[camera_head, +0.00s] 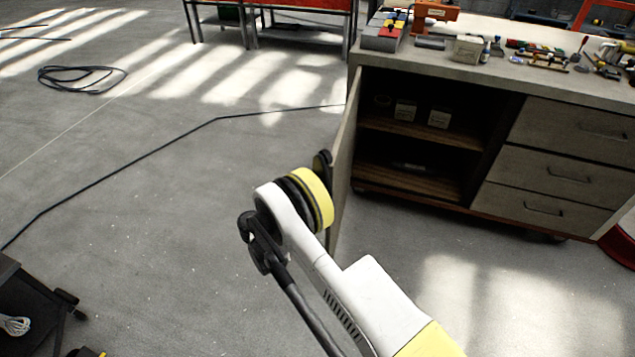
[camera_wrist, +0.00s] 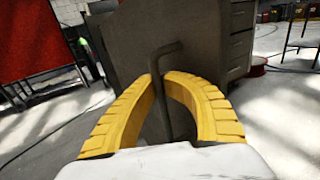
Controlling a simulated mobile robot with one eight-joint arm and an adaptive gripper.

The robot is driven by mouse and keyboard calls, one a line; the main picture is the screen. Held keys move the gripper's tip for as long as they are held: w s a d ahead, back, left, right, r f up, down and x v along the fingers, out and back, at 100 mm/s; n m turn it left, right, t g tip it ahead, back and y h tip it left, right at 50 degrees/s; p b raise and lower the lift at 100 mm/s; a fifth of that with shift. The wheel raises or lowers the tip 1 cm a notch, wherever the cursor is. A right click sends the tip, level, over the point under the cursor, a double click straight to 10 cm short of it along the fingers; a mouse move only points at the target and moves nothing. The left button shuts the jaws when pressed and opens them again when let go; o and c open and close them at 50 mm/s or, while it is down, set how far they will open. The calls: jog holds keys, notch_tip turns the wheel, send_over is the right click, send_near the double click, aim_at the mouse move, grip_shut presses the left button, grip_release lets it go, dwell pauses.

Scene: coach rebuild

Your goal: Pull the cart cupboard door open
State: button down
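The cart (camera_head: 480,75) stands at the upper right in the head view. Its cupboard door (camera_head: 347,130) is swung wide open and seen nearly edge-on; it also shows as a grey panel in the wrist view (camera_wrist: 120,45). The dark bent bar handle (camera_wrist: 166,55) stands out from the door. My gripper (camera_wrist: 163,78) has its two yellow ribbed fingers curved around the handle, tips close on either side of it. In the head view my arm hides most of the gripper and the handle.
The open cupboard (camera_head: 410,125) has shelves with small boxes. Drawers (camera_head: 560,175) fill the cart's right side, and tools lie on its top. A black cable (camera_head: 150,150) crosses the floor to the left. The floor around the door is otherwise mostly clear.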

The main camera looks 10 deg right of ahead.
jog(key=c, duration=1.5)
grip_release()
jog(key=shift+a, duration=0.1)
jog(key=v, duration=1.2)
